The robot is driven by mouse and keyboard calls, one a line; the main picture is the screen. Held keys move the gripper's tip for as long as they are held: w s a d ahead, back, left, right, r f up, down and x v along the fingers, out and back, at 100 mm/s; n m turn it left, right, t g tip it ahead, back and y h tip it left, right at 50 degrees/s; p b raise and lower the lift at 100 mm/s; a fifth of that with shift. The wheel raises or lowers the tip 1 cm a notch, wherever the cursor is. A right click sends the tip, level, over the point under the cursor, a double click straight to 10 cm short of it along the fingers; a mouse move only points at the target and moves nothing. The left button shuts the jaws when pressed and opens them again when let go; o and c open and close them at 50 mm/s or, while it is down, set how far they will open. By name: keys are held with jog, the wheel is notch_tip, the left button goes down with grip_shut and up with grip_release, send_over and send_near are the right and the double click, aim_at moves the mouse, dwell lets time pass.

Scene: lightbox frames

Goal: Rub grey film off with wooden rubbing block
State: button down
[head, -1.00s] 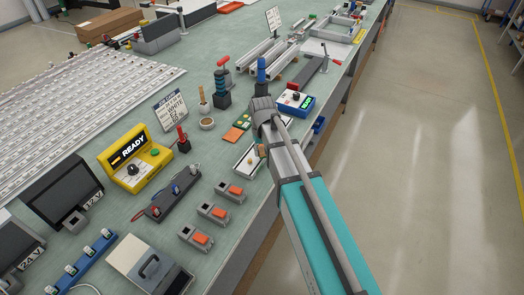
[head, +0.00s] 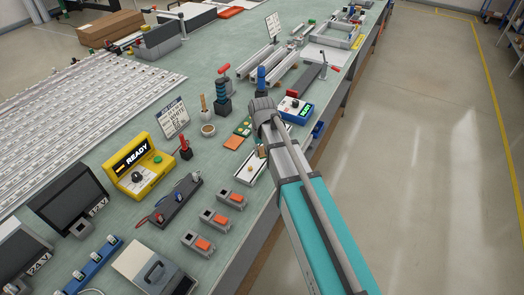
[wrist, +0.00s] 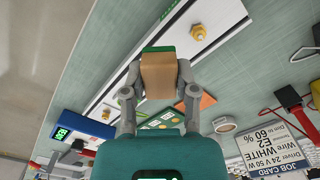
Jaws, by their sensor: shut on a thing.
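My gripper (wrist: 157,78) is shut on the wooden rubbing block (wrist: 158,76), with one finger on each side of it. The block is light brown with a green edge at its far end. It is over a pale strip (wrist: 232,14) with a dark line along it and brass knobs; I cannot tell whether it touches. In the head view the strip (head: 247,174) lies near the bench's right edge, and the block (head: 262,152) shows only in small part beside my arm. I cannot make out the grey film for certain.
A blue-and-white meter (head: 296,108) and a green-and-orange card (head: 242,127) lie close to the strip. A yellow READY box (head: 145,163), a round cup (head: 208,129) and orange-switched blocks (head: 215,218) stand to the left. The floor to the right is clear.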

jog(key=shift+r+p, duration=1.5)
jog(key=shift+r, duration=0.05)
jog(key=shift+a, duration=0.1)
